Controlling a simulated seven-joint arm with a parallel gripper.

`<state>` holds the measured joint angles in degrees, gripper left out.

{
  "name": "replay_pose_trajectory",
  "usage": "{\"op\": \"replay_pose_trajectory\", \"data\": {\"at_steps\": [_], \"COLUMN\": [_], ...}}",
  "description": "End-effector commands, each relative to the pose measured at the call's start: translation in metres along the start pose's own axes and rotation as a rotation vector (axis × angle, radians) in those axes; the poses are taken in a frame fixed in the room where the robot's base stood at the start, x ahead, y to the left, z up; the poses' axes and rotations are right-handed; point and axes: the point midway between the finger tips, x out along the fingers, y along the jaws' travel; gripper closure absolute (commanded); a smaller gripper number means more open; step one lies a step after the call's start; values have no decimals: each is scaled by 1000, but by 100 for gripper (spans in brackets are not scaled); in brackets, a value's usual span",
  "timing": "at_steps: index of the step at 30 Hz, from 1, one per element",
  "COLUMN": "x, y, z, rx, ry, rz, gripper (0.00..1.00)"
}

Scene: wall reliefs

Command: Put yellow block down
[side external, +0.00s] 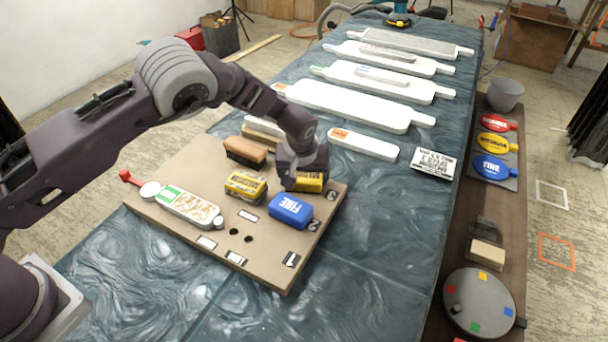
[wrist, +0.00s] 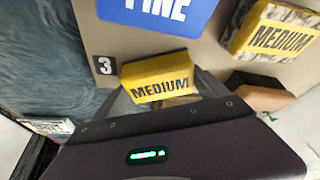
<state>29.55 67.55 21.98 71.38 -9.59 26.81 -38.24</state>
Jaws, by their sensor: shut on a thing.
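My gripper (side external: 302,180) is low over the right back part of the tan board (side external: 268,262). It is shut on a yellow block (side external: 312,186), partly hidden by the gripper in the side view. In the wrist view the yellow block (wrist: 157,78) shows its "MEDIUM" side in front of my gripper (wrist: 165,97), close to a black "3" label (wrist: 104,65). I cannot tell whether its underside touches the board. A second yellow "MEDIUM" block (side external: 246,185), with a patterned face, stands apart to the left.
A blue "FINE" block (side external: 290,211) sits just in front of the held block. A brown block (side external: 245,152) stands to the left at the back. Long white pieces (side external: 350,105) lie behind on the table.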

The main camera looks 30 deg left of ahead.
Motion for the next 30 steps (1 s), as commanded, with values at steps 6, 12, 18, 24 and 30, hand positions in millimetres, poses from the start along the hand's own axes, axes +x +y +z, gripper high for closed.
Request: {"op": "replay_pose_trajectory", "data": {"at_steps": [6,12,18,24,30], "x": [0,1,0,-31,-82], "y": [0,0,0,1,1], "z": [0,0,-1,-1,-2], "rx": [-1,-1,-1,-1,-1], "ry": [1,1,1,2,3], "rz": [1,0,1,3,4], "gripper": [55,0,0,0,0]}}
